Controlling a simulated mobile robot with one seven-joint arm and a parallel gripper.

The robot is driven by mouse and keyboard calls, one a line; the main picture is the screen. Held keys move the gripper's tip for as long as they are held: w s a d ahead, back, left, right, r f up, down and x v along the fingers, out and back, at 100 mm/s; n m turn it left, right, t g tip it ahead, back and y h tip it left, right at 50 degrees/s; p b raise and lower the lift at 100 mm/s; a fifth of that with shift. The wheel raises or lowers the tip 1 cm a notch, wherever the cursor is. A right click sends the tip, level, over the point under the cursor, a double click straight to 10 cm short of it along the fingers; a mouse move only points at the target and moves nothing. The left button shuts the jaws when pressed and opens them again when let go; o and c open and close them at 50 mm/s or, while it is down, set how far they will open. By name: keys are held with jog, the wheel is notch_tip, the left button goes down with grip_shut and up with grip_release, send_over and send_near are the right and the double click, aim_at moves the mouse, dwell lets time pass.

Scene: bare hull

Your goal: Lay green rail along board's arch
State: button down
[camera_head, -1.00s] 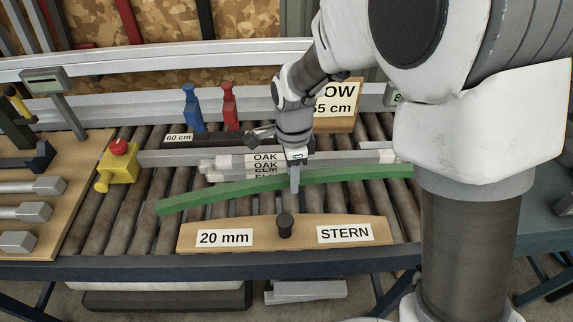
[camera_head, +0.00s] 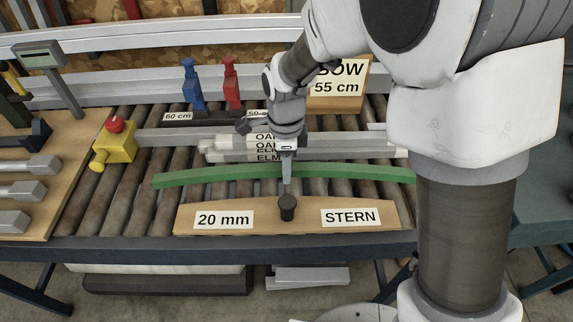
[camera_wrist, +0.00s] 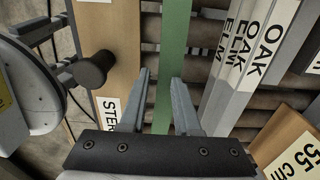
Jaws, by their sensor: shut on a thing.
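The long green rail (camera_head: 220,174) lies crosswise just behind the board, bowed slightly, its right end reaching behind my arm. My gripper (camera_head: 287,182) is shut on it near its middle. In the wrist view the green rail (camera_wrist: 173,60) passes between the two fingers (camera_wrist: 163,85). The wooden board (camera_head: 268,222) has a gently arched far edge, a black knob (camera_head: 287,208) and labels "20 mm" and "STERN". A narrow strip of rollers shows between rail and board in the head view. I cannot tell the rail's height above the rollers.
Pale bars labelled OAK and ELM (camera_head: 225,150) lie close behind the rail. A yellow block with a red button (camera_head: 116,145) stands at the left. Blue (camera_head: 193,88) and red (camera_head: 232,85) clamps and a "55 cm" board (camera_head: 345,85) are farther back.

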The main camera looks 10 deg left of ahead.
aim_at(287, 189)
jog(key=shift+f+b, duration=1.35)
jog(key=shift+f, duration=0.85)
jog(key=c, duration=0.5)
grip_release()
jog(key=shift+c, duration=0.2)
jog(key=shift+r, duration=0.1)
notch_tip(287, 189, up, 17)
jog(key=p, duration=0.3)
jog(key=shift+r, duration=0.15)
jog(key=shift+a, duration=0.1)
